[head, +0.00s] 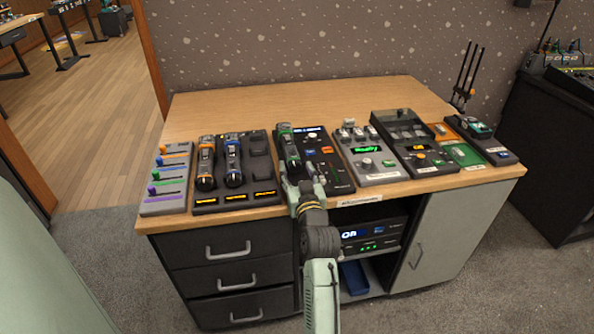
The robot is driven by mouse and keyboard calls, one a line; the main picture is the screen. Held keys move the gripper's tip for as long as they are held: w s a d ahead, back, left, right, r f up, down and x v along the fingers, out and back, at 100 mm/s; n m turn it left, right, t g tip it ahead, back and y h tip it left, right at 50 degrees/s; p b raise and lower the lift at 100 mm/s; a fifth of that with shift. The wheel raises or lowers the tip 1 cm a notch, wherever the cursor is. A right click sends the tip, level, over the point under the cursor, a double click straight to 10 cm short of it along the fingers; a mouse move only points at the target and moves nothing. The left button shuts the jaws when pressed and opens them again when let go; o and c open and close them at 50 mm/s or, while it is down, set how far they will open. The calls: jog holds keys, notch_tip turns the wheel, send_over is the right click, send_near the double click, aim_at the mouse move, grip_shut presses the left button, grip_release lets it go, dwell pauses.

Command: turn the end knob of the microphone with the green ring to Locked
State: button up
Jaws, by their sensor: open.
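The microphone with the green ring (285,131) lies at the middle of the desk, at the left side of a dark panel. Its far end shows. Its near end is hidden by my gripper, so the end knob and its setting cannot be made out. My gripper (291,176) is over the near part of this microphone, at the desk's front side. It is open. I cannot tell whether its fingers touch the microphone or are around the knob. A microphone with an orange ring (206,165) and one with a blue ring (233,163) lie in the dark dock (206,203) to the left.
The dock's right side has empty places. A grey fader box (176,205) stands at the far left. A grey unit with a green display (380,180) and more small devices stand to the right. The back of the wooden desk (270,100) is clear.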

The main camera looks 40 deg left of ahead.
jog(key=shift+c, duration=0.2)
jog(key=c, duration=1.1)
jog(key=shift+r+m+p, duration=0.15)
jog(key=shift+m+p, duration=0.4)
jog(key=shift+m, duration=0.65)
jog(key=shift+c, duration=0.2)
jog(key=shift+m, duration=0.5)
jog(key=o, duration=1.2)
